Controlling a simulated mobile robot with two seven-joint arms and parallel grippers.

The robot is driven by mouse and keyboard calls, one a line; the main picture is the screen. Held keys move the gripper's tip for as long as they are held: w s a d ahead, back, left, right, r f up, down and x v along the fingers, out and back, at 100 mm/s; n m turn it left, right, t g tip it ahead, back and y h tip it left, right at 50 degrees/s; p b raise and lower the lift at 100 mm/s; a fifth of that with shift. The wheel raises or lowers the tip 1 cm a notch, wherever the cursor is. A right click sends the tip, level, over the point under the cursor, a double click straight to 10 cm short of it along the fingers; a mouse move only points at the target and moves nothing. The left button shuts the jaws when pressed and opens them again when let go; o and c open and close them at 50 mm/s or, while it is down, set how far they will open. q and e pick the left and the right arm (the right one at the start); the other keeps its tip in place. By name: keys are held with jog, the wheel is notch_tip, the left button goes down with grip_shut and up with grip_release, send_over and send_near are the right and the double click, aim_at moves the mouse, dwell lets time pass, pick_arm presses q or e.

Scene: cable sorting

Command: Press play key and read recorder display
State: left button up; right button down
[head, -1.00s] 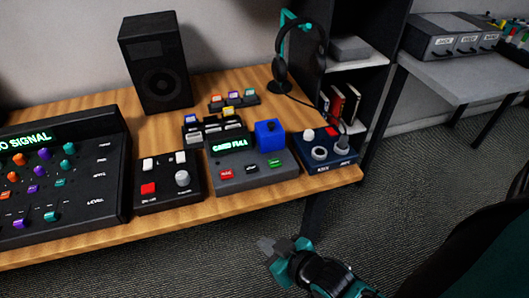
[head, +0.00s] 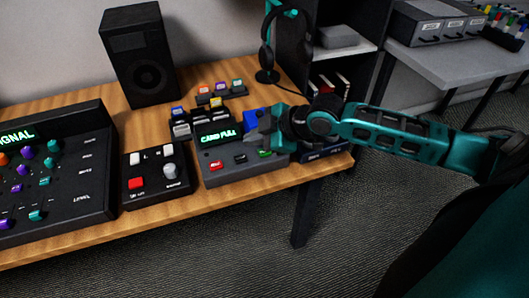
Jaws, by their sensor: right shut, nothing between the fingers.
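The recorder (head: 212,177) is a grey box on the wooden desk. Its lit green display (head: 218,136) reads "CARD FULL". Along its front are a red key (head: 215,165), a black key (head: 240,158) and a green key (head: 265,153), whose labels are too small to read. My right gripper (head: 256,138) is shut and empty, over the right part of the recorder, just above the green key in the picture. I cannot tell whether it touches anything. It partly hides a blue block (head: 252,118) on the recorder. My left gripper is not in view.
A black speaker (head: 143,70), a small black box (head: 158,178) with a red button and a large mixer (head: 60,165) stand to the left. Card racks (head: 190,128) sit behind the recorder. Headphones (head: 268,45) hang behind.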

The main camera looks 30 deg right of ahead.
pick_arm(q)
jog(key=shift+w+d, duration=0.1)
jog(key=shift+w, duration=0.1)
pick_arm(e)
jog(key=d+r+n, duration=0.1)
jog(key=d+r, duration=0.3)
jog(key=shift+w+d+r+h, duration=0.15)
jog(key=shift+w+r+h, duration=0.2)
jog(key=shift+w, duration=0.1)
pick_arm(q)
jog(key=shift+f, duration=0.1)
pick_arm(e)
notch_tip(320, 180, down, 6)
jog(key=b, duration=0.7)
jog(key=shift+r, duration=0.15)
jog(key=shift+f+b, duration=0.35)
jog(key=shift+b, duration=0.4)
jog(key=shift+f, duration=0.9)
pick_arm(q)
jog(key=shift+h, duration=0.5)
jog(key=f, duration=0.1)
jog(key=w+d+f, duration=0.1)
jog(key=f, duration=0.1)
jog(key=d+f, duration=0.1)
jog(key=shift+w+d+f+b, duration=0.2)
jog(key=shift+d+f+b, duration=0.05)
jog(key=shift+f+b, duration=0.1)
pick_arm(e)
jog(key=shift+f, duration=0.3)
